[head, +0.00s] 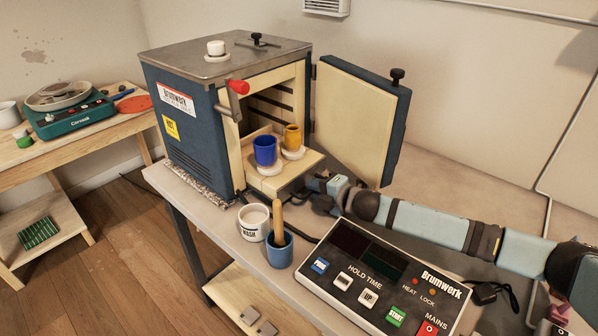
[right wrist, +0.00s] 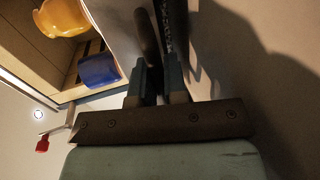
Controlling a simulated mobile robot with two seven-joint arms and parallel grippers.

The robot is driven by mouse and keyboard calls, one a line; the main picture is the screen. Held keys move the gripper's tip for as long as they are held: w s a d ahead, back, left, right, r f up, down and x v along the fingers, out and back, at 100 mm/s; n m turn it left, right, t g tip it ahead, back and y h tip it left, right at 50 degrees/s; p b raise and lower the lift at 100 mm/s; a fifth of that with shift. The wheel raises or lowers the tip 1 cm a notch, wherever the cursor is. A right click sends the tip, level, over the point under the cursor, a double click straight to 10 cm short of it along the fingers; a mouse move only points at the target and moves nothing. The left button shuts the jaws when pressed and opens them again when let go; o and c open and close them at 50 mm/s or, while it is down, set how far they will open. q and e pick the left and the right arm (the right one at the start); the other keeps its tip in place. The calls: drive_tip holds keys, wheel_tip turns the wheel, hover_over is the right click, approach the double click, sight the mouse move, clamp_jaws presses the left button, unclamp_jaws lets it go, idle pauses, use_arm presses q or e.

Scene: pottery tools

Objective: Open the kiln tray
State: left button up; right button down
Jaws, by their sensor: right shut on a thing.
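The kiln tray (head: 308,163) is a pale slab that sticks out of the front opening of the blue kiln (head: 190,125). A blue mug (head: 265,151) and a yellow mug (head: 292,136) stand upright on it on small white discs. Both mugs show in the right wrist view, the blue one (right wrist: 98,69) and the yellow one (right wrist: 62,16). My right gripper (head: 318,187) is low at the tray's front. In the right wrist view its fingers (right wrist: 157,72) are shut on a dark bar, seemingly the tray handle (right wrist: 147,38). My left gripper is not in view.
The kiln door (head: 360,115) stands open at the right. In front are a white wash cup (head: 253,223), a blue cup (head: 279,250) with a wooden-handled tool, and the control box (head: 380,275). A red-tipped lever (head: 238,88) juts from the kiln's front.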

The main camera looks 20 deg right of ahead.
drive_tip(key=v, duration=0.3)
drive_tip(key=shift+s+d+f+p, duration=0.2)
drive_tip(key=shift+s+f+p, duration=0.1)
drive_tip(key=shift+p, duration=0.1)
drive_tip(key=shift+s+d, duration=0.2)
drive_tip(key=shift+s, duration=0.05)
drive_tip(key=c, duration=1.2)
unclamp_jaws()
drive_tip(key=shift+o, duration=0.2)
drive_tip(key=v, duration=1.2)
drive_tip(key=shift+v, duration=0.85)
drive_tip(key=shift+a+r, duration=0.1)
drive_tip(key=shift+r, duration=0.05)
